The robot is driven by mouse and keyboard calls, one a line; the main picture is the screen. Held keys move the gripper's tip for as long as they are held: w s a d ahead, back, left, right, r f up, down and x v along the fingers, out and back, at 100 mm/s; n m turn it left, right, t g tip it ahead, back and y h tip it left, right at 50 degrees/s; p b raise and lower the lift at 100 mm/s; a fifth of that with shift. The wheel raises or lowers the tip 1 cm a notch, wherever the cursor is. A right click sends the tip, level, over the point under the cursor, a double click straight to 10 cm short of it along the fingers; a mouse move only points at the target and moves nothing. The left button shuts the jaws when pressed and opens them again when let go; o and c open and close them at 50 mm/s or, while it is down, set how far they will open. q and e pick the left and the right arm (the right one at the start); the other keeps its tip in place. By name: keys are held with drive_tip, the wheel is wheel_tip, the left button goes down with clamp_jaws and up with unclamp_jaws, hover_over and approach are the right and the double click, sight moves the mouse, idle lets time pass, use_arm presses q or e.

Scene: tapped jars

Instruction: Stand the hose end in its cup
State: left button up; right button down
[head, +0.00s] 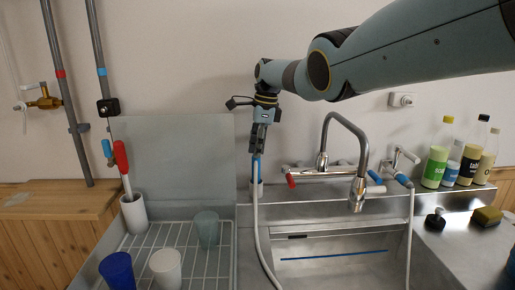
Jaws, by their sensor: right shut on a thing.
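From there the white hose (257,228) hangs down over the left edge of the sink and leaves the picture at the bottom. A hose of the same colour also hangs from the blue fitting at the right tap. A small white cup (261,190) shows right at the hose, just under the gripper, at the back ledge. The hose partly covers it, and I cannot tell whether the hose end is in front of it or inside it. My left gripper is out of view.
A steel faucet (347,120) with a red lever stands right of the gripper, over the sink (335,248). Several bottles (437,165) and a sponge (487,215) stand at right. Several cups, one blue (117,270), stand on the rack (190,237) at left.

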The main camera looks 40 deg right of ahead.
drive_tip(key=shift+f+b, duration=0.5)
drive_tip(key=shift+f, duration=0.1)
idle(0.7)
drive_tip(key=c, duration=1.2)
unclamp_jaws()
drive_tip(key=shift+o, duration=0.2)
drive_tip(key=shift+r, duration=0.15)
wheel_tip(320, 180, up, 8)
drive_tip(key=d+p, duration=0.1)
drive_tip(key=p, duration=0.8)
drive_tip(key=shift+s, duration=0.45)
drive_tip(key=shift+f, duration=0.2)
wheel_tip(320, 180, up, 12)
drive_tip(key=s+d, duration=0.1)
drive_tip(key=shift+d, duration=0.25)
